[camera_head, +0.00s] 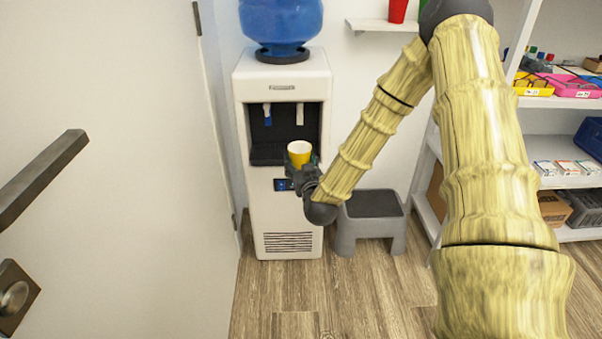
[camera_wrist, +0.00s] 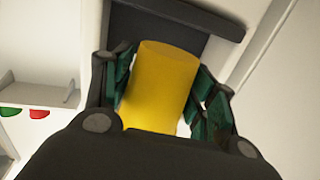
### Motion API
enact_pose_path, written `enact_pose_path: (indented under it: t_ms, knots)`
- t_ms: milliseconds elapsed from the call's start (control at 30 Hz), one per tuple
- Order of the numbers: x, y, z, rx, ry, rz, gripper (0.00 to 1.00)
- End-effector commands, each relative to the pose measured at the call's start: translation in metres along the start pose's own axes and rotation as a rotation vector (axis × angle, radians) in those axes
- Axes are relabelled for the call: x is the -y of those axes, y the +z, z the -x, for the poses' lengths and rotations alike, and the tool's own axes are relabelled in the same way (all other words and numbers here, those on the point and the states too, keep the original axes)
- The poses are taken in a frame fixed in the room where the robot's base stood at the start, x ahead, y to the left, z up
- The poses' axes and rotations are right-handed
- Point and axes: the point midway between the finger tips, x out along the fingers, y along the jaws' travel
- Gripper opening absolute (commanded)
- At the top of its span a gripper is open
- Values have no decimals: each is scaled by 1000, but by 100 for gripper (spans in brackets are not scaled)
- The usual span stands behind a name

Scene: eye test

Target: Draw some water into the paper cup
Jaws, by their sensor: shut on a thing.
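A yellow paper cup (camera_head: 299,153) with a white inside is held upright in my gripper (camera_head: 302,174), in front of the water dispenser (camera_head: 290,215). In the wrist view the same cup (camera_wrist: 160,85) sits between the two green-padded fingers of my gripper (camera_wrist: 163,95), which are shut on its sides. The dispenser has a blue bottle (camera_head: 281,20) on top, a blue-marked tap (camera_head: 267,114) on the left and a pale tap (camera_head: 299,114) on the right. The cup is below the taps, nearer the right one. I cannot tell whether the cup holds water.
A grey step stool (camera_head: 371,215) stands right of the dispenser. A white door with a dark handle (camera_head: 40,175) is at the left. A wall shelf (camera_head: 385,25) holds a red cup (camera_head: 398,10). A stocked white shelf unit (camera_head: 560,102) is at the right. Wooden floor in front is clear.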

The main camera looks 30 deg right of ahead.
Motion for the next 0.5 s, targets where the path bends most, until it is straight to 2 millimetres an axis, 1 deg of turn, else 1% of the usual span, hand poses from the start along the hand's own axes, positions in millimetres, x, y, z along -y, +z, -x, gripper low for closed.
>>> enact_pose_path:
  t_ms: [133,500]
  knots:
    - [-5,2,-3,-1,8,-1,47]
    - [-6,2,-3,0,9,0,47]
